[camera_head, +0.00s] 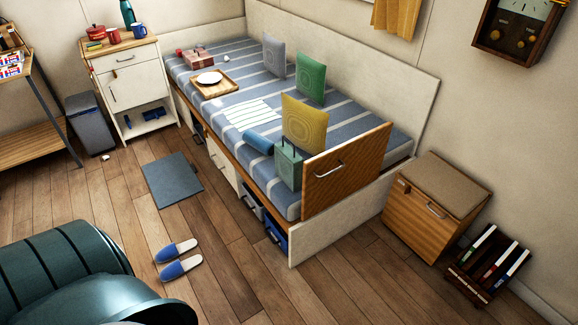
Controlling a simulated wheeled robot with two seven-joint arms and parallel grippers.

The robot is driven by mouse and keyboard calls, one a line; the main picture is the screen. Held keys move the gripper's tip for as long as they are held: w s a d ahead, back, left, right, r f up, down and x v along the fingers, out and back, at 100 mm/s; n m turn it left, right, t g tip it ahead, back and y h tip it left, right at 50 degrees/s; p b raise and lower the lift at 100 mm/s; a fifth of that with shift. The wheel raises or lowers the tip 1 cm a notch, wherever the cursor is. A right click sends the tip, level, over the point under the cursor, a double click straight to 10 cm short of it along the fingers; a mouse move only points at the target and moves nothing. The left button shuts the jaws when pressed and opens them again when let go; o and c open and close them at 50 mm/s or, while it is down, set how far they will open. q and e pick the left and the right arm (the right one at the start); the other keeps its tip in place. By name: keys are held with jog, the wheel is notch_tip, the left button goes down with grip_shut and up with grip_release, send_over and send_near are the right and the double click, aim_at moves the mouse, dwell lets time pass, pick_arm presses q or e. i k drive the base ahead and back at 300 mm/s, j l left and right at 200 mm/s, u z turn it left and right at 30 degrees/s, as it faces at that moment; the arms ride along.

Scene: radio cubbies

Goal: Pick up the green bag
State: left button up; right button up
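The green bag (288,168) is a small upright dark green bag with a handle on top. It stands near the front edge of the bed (237,87), close to the wooden end board (345,170). A blue rolled item (258,141) lies just behind it to the left, and a yellow cushion (304,124) stands behind it. Neither of my grippers is in view. Large dark teal rounded parts of my arm fill the lower left corner, far from the bag.
Blue slippers (181,267) and a dark mat (172,180) lie on the wooden floor. A wooden cabinet (415,218) and a book rack (487,264) stand right of the bed. A tray (229,83) and a green cushion (310,80) are on the bed. Floor before the bed is mostly clear.

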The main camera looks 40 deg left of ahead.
aim_at(288, 165)
jog(key=i+j, duration=0.15)
jog(key=j, duration=0.6)
jog(key=i+j+z, duration=0.15)
jog(key=j, duration=1.35)
jog(key=i+j+z, duration=0.15)
jog(key=j, duration=0.6)
